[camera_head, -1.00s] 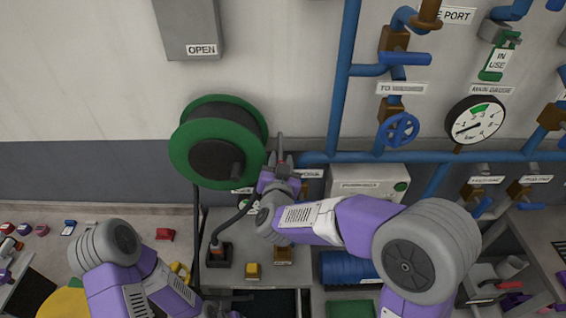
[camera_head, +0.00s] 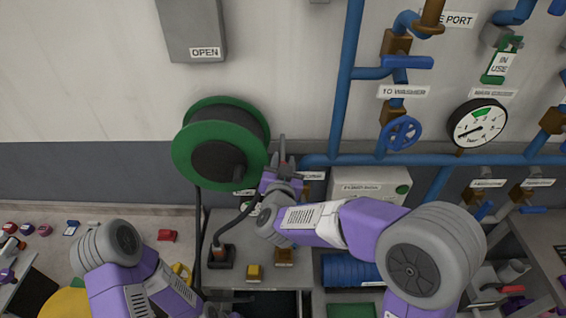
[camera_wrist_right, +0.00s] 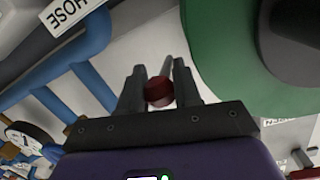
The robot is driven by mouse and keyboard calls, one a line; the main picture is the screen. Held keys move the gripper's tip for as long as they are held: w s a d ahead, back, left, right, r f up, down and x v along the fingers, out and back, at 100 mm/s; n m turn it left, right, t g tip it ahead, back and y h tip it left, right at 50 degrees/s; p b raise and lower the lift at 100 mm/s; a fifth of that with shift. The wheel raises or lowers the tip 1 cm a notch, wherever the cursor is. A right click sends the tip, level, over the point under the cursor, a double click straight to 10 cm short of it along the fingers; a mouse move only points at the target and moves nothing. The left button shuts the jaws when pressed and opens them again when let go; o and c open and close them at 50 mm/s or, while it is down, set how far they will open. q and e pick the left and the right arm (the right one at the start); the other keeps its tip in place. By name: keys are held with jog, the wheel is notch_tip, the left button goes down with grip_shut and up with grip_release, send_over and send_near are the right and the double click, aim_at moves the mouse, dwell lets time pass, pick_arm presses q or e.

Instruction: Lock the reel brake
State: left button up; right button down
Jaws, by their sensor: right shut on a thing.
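The hose reel (camera_head: 195,165), with green flanges and a dark drum, is mounted on the wall left of centre. My right gripper (camera_head: 282,163) is just right of the reel's rim. In the right wrist view, my right gripper (camera_wrist_right: 159,88) is shut on a red knob (camera_wrist_right: 158,92). A thin grey rod (camera_wrist_right: 167,66) shows beyond the knob, beside the reel's green flange (camera_wrist_right: 222,55). The knob is mostly hidden by my fingers in the head view.
Blue pipes (camera_head: 345,90) with valves and a round gauge (camera_head: 477,124) are right of my right gripper. A grey box marked OPEN (camera_head: 190,25) is above the reel. A bench (camera_head: 222,215) with small fittings is below. The wall left of the reel is clear.

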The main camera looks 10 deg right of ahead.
jog(key=shift+a+r, duration=0.1)
jog(key=shift+r, duration=0.15)
dwell(0.3)
jog(key=c, duration=0.8)
grip_release()
jog(key=shift+s, duration=0.1)
jog(key=shift+f, duration=0.15)
jog(key=shift+s+a, duration=0.1)
jog(key=shift+s, duration=0.05)
